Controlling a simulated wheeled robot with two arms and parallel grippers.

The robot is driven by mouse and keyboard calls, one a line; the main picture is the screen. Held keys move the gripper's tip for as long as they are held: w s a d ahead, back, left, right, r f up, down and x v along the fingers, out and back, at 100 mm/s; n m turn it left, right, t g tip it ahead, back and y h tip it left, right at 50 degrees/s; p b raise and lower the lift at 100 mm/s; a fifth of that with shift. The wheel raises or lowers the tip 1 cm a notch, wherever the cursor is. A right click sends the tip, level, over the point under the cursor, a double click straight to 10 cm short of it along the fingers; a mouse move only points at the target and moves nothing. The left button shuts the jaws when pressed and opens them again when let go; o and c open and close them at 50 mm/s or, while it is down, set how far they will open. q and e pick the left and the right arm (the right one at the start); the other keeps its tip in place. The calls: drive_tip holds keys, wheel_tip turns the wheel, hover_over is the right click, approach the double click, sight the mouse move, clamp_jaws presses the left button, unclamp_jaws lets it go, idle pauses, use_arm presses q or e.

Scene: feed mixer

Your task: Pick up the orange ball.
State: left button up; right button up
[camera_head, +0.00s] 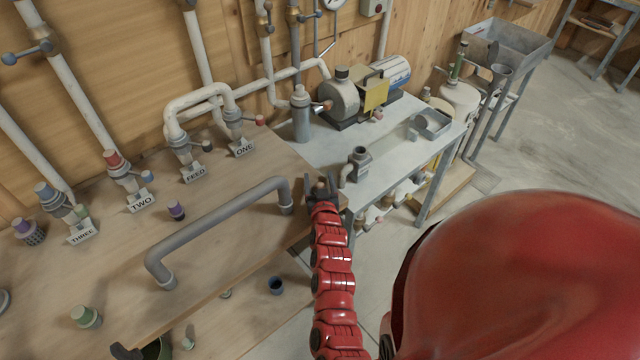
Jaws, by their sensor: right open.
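My right gripper (321,189) is at the end of the red segmented arm that comes up from the bottom centre. It is open, over the right end of the wooden bench near the grey metal table. A small brownish-pink round thing (321,184) shows between or behind its fingers; I cannot tell whether it is the orange ball or whether it touches them. I cannot clearly make out an orange ball anywhere else. My left gripper is not in view.
A raised grey pipe (215,226) runs along the wooden bench (250,165) left of the gripper. The metal table (400,152) holds a pump with a motor (345,97), a pipe elbow (358,164) and a small tray (431,124). Open floor lies right.

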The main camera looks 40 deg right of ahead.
drive_tip(key=shift+w, duration=0.15)
clamp_jaws()
idle(0.5)
